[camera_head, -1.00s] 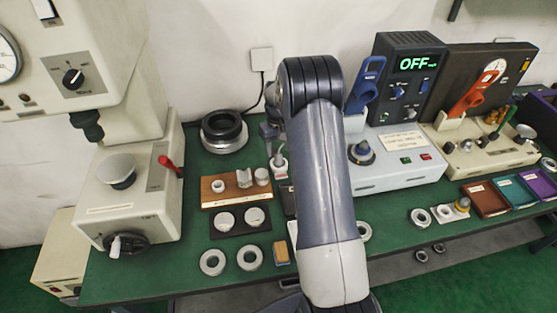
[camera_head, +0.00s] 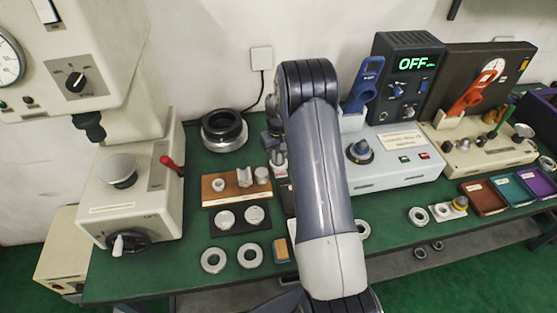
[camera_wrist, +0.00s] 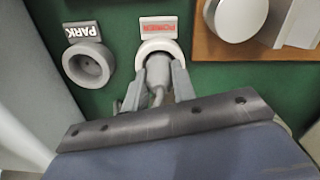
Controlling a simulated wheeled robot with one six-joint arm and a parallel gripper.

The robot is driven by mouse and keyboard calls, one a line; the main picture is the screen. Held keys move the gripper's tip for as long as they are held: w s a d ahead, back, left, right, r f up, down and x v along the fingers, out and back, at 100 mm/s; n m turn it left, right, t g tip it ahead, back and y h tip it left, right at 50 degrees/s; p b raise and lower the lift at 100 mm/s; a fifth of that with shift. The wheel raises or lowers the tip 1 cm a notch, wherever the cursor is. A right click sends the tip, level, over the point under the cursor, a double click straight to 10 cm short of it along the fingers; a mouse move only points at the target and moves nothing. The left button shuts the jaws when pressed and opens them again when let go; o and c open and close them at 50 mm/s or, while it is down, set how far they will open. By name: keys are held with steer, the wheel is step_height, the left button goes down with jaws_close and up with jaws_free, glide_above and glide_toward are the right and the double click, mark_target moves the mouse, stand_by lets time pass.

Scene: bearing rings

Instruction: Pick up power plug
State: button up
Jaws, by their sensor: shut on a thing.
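The grey power plug (camera_wrist: 158,70) sits in a pale round socket (camera_wrist: 161,48) with a red-lettered label in the wrist view. My gripper (camera_wrist: 157,83) is shut on the plug, with one finger on each side. A cable runs back from the plug between the fingers. The plug's lower end is hidden inside the socket. In the head view, my arm covers most of the gripper (camera_head: 272,147), which is low over the socket area.
An empty grey socket marked PARK (camera_wrist: 88,63) is left of the plug in the wrist view. A wooden block (camera_head: 220,194) with metal parts stands close by. A black ring (camera_head: 222,125) is behind, and a pale control box (camera_head: 400,170) is right of my arm.

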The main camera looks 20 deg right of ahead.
steer(key=shift+c, duration=1.2)
